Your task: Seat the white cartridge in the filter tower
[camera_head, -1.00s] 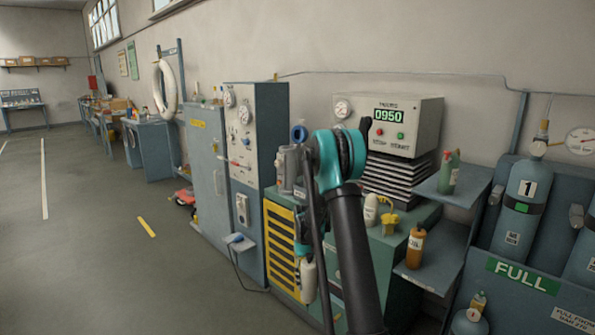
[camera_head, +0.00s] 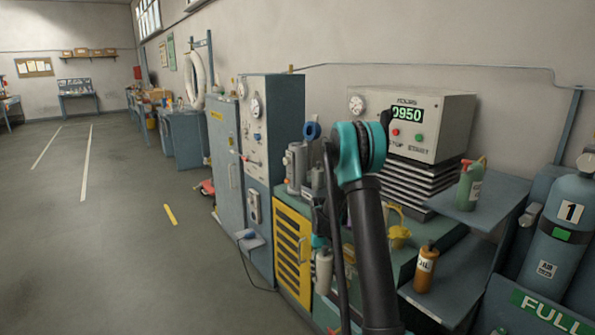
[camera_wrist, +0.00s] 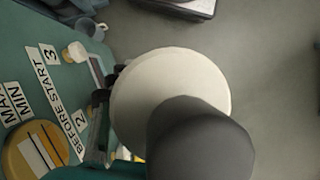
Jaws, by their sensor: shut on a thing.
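The white cartridge (camera_head: 323,272) hangs upright from my gripper (camera_head: 321,250) in the head view, in front of the bench beside the yellow drawer rack. In the wrist view its round white face (camera_wrist: 165,75) fills the middle, with a dark grey cylinder covering its lower part. My gripper is shut on the cartridge; its dark finger parts (camera_wrist: 100,98) show at the left edge of the white face. A grey metal cylinder assembly (camera_head: 295,165), perhaps the filter tower, stands on the bench behind and above my gripper. My arm hides part of that area.
The yellow drawer rack (camera_head: 290,245) and a tall blue-grey panel cabinet (camera_head: 265,185) stand left of the gripper. An orange bottle (camera_head: 425,268) and a green bottle (camera_head: 470,185) stand on shelves at the right. The floor (camera_head: 130,270) at left is open.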

